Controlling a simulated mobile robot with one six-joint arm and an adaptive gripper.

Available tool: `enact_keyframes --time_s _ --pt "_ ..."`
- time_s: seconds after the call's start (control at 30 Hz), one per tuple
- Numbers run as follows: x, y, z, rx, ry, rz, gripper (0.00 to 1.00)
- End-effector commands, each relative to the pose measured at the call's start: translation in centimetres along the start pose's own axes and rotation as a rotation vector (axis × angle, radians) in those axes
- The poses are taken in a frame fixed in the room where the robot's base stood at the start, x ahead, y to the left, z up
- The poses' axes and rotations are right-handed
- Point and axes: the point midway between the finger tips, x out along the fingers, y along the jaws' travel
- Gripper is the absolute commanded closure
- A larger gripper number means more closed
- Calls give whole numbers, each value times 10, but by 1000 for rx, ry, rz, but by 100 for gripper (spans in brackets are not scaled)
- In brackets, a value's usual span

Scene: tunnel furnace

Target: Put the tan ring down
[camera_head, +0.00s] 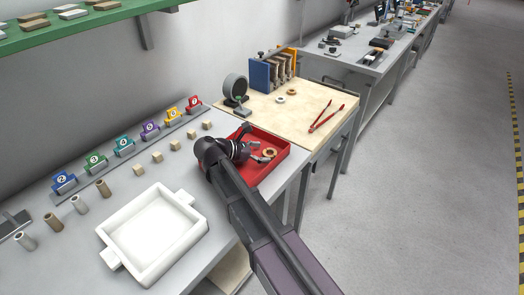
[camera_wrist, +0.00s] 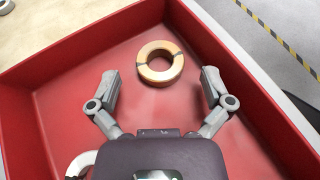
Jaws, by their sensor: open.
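The tan ring (camera_wrist: 160,63) lies flat on the floor of the red tray (camera_wrist: 65,100), near its far corner in the wrist view. It has a gap or seam on its left side. In the head view the tan ring (camera_head: 269,153) shows inside the red tray (camera_head: 283,163), just beyond my gripper (camera_head: 256,153). In the wrist view my gripper (camera_wrist: 160,88) is open, its fingers spread to the left and right and a little short of the ring. The fingers appear apart from the ring.
A white ring (camera_wrist: 80,163) is partly hidden at the tray's lower left. On the wooden bench top lie two more rings (camera_head: 292,92) and red tongs (camera_head: 327,117). A white tray (camera_head: 152,235) and numbered coloured holders (camera_head: 124,146) occupy the grey table.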

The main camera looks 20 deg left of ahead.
Motion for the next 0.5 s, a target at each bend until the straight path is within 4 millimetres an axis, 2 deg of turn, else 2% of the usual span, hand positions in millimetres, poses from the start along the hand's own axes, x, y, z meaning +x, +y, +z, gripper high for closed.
enact_keyframes --time_s 0.5 --pt "-82 1 3 0 0 2 0"
